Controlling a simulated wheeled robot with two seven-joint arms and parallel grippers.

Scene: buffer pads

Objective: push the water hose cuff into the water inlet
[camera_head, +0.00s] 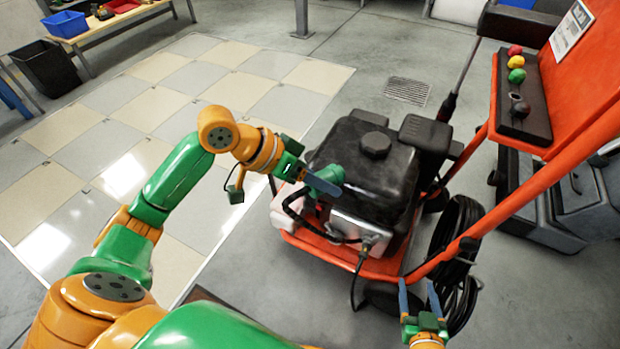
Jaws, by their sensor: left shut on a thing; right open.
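My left gripper (326,184) reaches in from the left to the near left side of the black engine of an orange pressure washer. It is shut at a small green piece (331,173), perhaps the hose cuff; the fingers partly cover it. A black hose (287,207) loops just below these fingers towards the silver pump block (350,228). A metal fitting (366,243) sits on the pump's front with a dark hose below it. I cannot tell which opening is the water inlet. My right gripper (418,302) is open and empty, low in front of the machine.
The orange frame and handle (530,195) slant up right of the engine (372,165). A coiled black hose (460,255) hangs near my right gripper. Coloured nozzles (516,75) sit on the panel. Checkered floor at left is clear; a table with a blue bin (66,24) stands far back.

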